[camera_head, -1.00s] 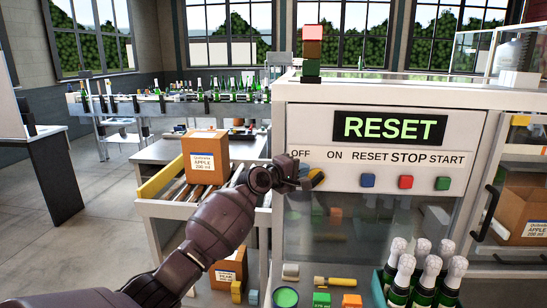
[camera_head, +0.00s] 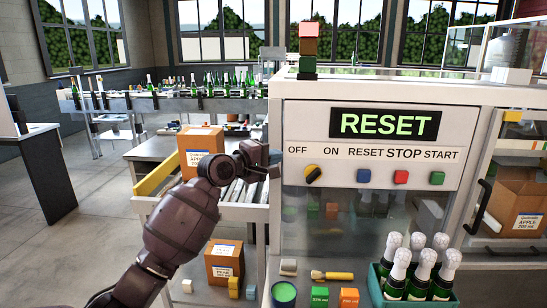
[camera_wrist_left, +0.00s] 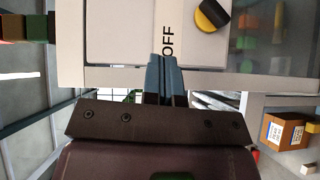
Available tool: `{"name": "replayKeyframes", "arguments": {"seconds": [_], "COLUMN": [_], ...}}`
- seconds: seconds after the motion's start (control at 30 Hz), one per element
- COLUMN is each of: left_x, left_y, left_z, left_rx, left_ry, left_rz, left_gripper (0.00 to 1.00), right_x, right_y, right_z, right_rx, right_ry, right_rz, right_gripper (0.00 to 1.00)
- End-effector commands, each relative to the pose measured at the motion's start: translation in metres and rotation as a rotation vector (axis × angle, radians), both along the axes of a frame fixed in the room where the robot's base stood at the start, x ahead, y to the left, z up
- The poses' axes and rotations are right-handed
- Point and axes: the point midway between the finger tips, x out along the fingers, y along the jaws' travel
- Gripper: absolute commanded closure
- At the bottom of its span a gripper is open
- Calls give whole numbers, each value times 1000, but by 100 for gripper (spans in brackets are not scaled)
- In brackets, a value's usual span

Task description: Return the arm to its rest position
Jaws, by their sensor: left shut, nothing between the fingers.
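My left arm comes in from the lower left in the head view. Its gripper (camera_head: 274,171) is beside the left edge of the machine's control panel (camera_head: 462,118), left of the OFF label. In the left wrist view the gripper's blue-grey fingers (camera_wrist_left: 162,78) are together and empty, pointing at the panel edge by the OFF label. The black and yellow rotary knob (camera_head: 313,174) is apart from the fingers; it also shows in the left wrist view (camera_wrist_left: 212,15). The display (camera_head: 386,124) reads RESET in green. My right gripper is not in view.
Blue (camera_head: 363,175), red (camera_head: 401,177) and green (camera_head: 437,178) buttons sit on the panel. A cardboard box (camera_head: 201,140) stands on the roller conveyor behind my arm. A crate of foil-topped bottles (camera_head: 420,268) is at lower right. Open floor (camera_head: 95,225) lies to the left.

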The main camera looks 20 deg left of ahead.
Motion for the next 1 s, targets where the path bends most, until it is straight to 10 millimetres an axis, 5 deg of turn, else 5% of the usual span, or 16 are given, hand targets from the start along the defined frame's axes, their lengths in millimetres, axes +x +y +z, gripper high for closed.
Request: {"name": "replayKeyframes", "arguments": {"seconds": [0.57, 1.0], "left_x": [-1, -2], "left_y": [0, 5], "left_z": [0, 20], "left_rx": [24, 611], "left_ry": [-13, -413], "left_rz": [-2, 128], "left_gripper": [100, 100], "right_x": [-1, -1], "right_y": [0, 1], "right_z": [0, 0], "right_rx": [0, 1], "right_ry": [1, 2], "right_rz": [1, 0], "right_gripper": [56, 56]}}
